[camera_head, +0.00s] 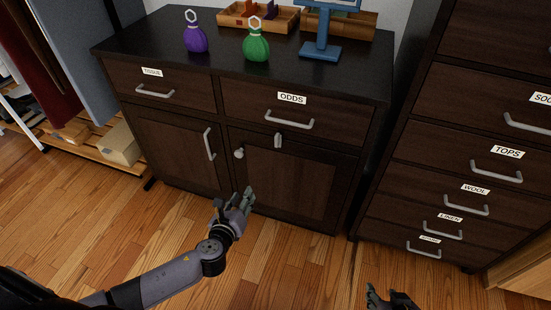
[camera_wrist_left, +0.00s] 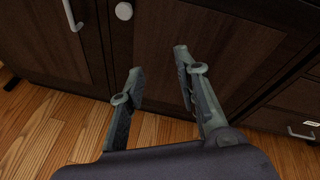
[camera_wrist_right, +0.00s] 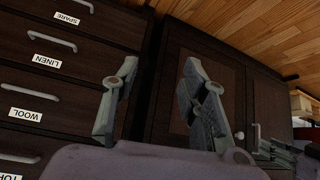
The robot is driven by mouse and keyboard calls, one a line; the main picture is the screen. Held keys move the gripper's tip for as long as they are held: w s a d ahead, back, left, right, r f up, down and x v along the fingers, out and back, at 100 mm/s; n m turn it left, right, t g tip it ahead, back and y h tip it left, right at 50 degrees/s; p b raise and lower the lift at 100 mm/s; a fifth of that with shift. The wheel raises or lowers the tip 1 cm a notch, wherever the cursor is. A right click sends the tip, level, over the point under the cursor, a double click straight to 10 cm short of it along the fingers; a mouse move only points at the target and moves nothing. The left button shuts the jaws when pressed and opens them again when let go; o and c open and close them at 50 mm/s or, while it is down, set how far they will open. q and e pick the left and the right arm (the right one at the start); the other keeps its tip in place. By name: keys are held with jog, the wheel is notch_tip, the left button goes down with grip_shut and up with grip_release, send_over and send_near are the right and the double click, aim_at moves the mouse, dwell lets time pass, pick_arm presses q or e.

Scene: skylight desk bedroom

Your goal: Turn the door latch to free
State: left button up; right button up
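The latch (camera_head: 278,140) is a small grey upright piece at the top edge of the dark cabinet's right door (camera_head: 285,180), just under the ODDS drawer. A round pale knob (camera_head: 239,153) sits on that door near its left edge; it also shows in the left wrist view (camera_wrist_left: 124,11). My left gripper (camera_head: 245,196) is open and empty, in front of the door and below the knob and latch. My right gripper (camera_head: 388,293) is low at the bottom of the head view; the right wrist view shows its fingers (camera_wrist_right: 160,68) apart and empty.
The cabinet's left door has a bar handle (camera_head: 209,144). A purple bottle (camera_head: 195,35), a green bottle (camera_head: 256,42) and a blue stand (camera_head: 321,48) are on top. A labelled drawer unit (camera_head: 450,160) stands at right. The wooden floor in front is clear.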

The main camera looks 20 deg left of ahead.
pick_arm(q)
jog(key=d+r+m+t+h+b, duration=0.2)
jog(key=d+r+m+t+b, duration=0.15)
jog(key=r+m, duration=0.35)
jog(key=n+b, duration=0.1)
send_near(276, 140)
jog(key=w, duration=0.2)
jog(key=w+b, duration=0.1)
jog(key=w, duration=0.2)
jog(key=w+b, duration=0.1)
jog(key=w, duration=0.2)
jog(key=shift+w+d, duration=0.25)
jog(key=shift+w, duration=0.55)
pick_arm(e)
jog(key=w+a+r+t+y, duration=0.1)
jog(key=r+t, duration=0.4)
jog(key=r, duration=0.5)
jog(key=w+a+r+t+y, duration=0.1)
jog(key=w+a+r+t, duration=0.1)
jog(key=w+r+t, duration=0.3)
jog(key=shift+w+a+r+y, duration=0.35)
jog(key=shift+w+r, duration=0.1)
jog(key=shift+r, duration=1.9)
pick_arm(q)
grip_shut()
